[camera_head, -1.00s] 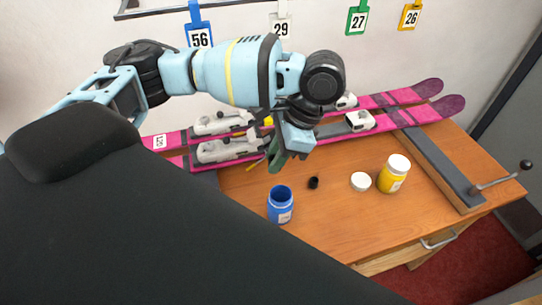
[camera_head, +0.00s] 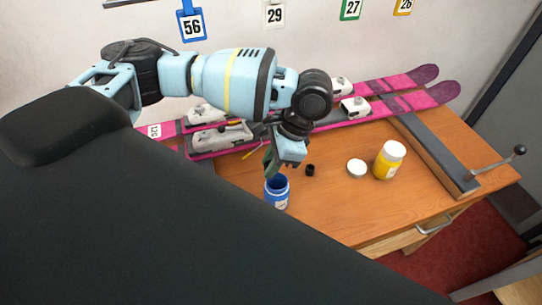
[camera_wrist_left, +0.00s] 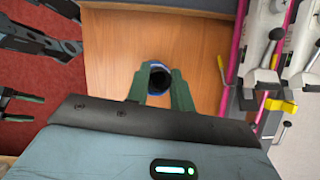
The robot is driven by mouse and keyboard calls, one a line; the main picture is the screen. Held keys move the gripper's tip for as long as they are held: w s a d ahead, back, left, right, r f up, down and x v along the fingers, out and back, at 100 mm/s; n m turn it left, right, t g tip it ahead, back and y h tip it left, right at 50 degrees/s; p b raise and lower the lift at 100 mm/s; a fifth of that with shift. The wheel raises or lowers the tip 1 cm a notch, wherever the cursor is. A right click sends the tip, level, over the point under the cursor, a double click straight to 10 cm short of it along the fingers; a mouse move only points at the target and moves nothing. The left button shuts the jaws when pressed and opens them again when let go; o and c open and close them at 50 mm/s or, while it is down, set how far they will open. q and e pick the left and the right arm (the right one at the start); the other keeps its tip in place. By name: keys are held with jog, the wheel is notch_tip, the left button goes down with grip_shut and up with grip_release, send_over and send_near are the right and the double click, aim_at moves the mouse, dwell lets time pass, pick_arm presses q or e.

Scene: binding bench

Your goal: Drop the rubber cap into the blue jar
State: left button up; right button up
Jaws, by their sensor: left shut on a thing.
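The blue jar (camera_head: 277,197) stands upright and open on the bench, with a pale label. My left gripper (camera_head: 269,168) is just above its mouth, fingers pointing down. In the left wrist view, the green fingers (camera_wrist_left: 158,92) are shut on a dark round thing, which looks like the rubber cap (camera_wrist_left: 159,83). The jar's blue rim (camera_wrist_left: 154,64) shows around and behind it. In the head view the held cap is hidden by the fingers. My right gripper (camera_wrist_left: 18,108) shows at the left edge of the wrist view, its fingers apart and empty.
A small black piece (camera_head: 310,170) lies right of the jar. A white lid (camera_head: 356,168) and a yellow jar with white lid (camera_head: 386,165) stand farther right. Pink skis (camera_head: 330,121) with bindings lie along the back. The bench's front right (camera_head: 390,208) is clear.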

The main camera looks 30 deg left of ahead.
pick_arm(q)
jog(key=o, duration=1)
jog(key=shift+v, duration=3.9)
